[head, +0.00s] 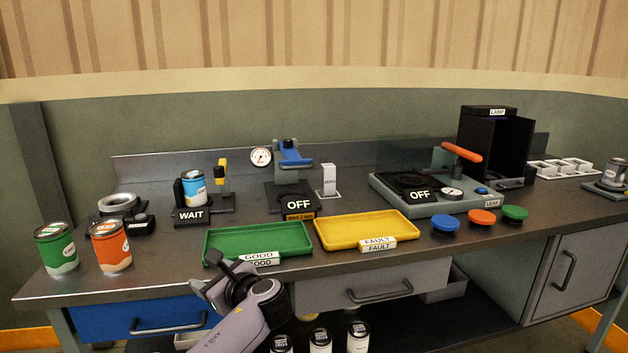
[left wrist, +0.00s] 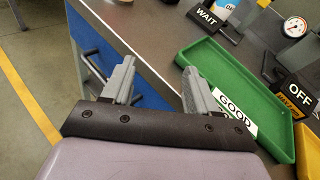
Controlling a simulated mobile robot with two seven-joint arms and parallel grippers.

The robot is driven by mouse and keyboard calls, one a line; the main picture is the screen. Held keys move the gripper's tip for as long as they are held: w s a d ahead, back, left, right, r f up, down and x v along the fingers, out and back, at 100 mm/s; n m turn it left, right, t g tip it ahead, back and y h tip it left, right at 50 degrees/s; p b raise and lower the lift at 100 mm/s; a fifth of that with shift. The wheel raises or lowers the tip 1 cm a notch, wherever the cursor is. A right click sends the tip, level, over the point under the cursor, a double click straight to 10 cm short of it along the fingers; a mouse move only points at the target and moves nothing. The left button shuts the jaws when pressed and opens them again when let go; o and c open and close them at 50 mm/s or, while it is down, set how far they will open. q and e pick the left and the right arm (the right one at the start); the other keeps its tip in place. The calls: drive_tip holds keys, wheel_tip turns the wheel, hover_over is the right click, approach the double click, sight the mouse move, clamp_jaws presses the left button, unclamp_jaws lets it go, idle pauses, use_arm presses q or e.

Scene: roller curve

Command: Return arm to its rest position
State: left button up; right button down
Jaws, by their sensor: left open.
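My left arm comes up from the bottom of the head view, with its left gripper (head: 207,287) in front of the bench's front edge, just below and left of the green GOOD tray. In the left wrist view my left gripper (left wrist: 155,82) has its two grey fingers apart with nothing between them. Beyond the fingers are the dark bench top (left wrist: 145,30) and a blue drawer front (left wrist: 150,95). The green tray (left wrist: 245,75) lies to the right of the fingers and is empty where it shows. My right gripper is in neither view.
The yellow FAULT tray (head: 367,230) is empty. Green (head: 55,248) and orange (head: 110,246) cans stand at the bench's left end. A blue can (head: 193,188) sits at the WAIT station. Drawer handles (head: 380,291) stick out in front. Several cans (head: 320,341) stand below.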

use_arm(q)
drive_tip(key=s+d+f+n+h, duration=0.25)
drive_tip(key=s+f, duration=0.25)
drive_tip(key=f, duration=0.3)
drive_tip(key=s+d+f+n+g+h, duration=0.1)
drive_tip(key=s+f+n+h, duration=0.3)
drive_tip(key=f, duration=0.4)
drive_tip(key=s+d+f+n+h, duration=0.1)
drive_tip(key=s+f+h, duration=0.2)
drive_tip(key=s+f, duration=0.4)
drive_tip(key=s+a+n+h, duration=0.2)
drive_tip(key=s+n, duration=0.5)
drive_tip(key=s, duration=0.2)
drive_tip(key=s+a+n+t+h, duration=0.1)
drive_tip(key=s+a+n+h, duration=0.1)
drive_tip(key=s+n, duration=0.5)
drive_tip(key=s+p, duration=0.1)
drive_tip(key=s, duration=0.2)
drive_tip(key=shift+f+t, duration=0.3)
drive_tip(key=shift+f, duration=0.05)
drive_tip(key=shift+a, duration=0.1)
drive_tip(key=c, duration=0.3)
drive_tip(key=shift+s+a, duration=0.1)
